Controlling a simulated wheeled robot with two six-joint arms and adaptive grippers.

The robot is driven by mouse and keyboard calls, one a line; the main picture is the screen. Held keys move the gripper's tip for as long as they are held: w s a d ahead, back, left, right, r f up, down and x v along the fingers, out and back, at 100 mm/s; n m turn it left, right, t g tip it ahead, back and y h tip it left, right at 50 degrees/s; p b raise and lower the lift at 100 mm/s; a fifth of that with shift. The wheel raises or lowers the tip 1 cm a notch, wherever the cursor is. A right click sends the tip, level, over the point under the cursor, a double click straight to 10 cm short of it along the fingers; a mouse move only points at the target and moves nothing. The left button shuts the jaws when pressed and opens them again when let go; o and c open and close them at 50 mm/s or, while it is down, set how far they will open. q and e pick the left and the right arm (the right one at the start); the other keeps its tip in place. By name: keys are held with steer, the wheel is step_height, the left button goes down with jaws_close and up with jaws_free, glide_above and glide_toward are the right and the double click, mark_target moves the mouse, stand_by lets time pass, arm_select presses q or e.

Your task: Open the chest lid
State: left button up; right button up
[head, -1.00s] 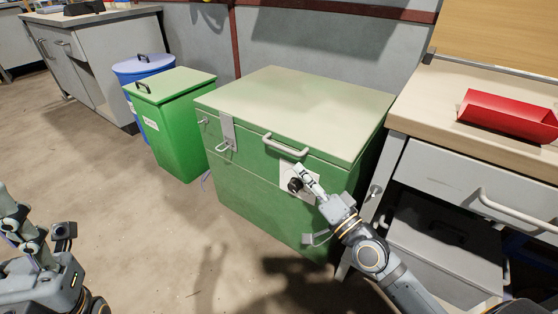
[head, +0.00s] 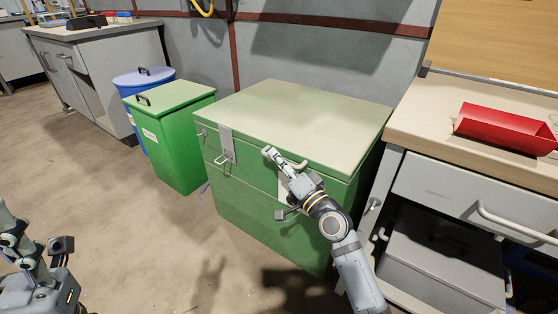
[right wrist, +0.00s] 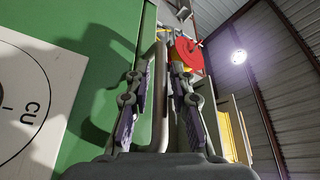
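The green chest (head: 245,205) has a pale flat lid (head: 310,110), which is down. A metal bar handle (right wrist: 160,95) is on the lid's front; in the head view my gripper partly covers it. My right gripper (head: 272,155) is at this handle. In the right wrist view, the fingers (right wrist: 160,75) stand apart on both sides of the bar, with gaps visible. A metal latch plate with a wire loop (head: 226,145) is on the chest front, left of the handle. My left gripper (head: 12,235) is at the left edge, partly cut off, away from the chest.
A green bin (head: 175,145) and a blue bin (head: 140,76) stand left of the chest. A workbench (head: 420,125) with a red tray (head: 505,130) stands close on the right. The wall is behind the chest. Floor in front is clear.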

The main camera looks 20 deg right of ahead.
jaws_close()
steer(key=shift+r+p, duration=0.2)
steer(key=shift+p, duration=0.1)
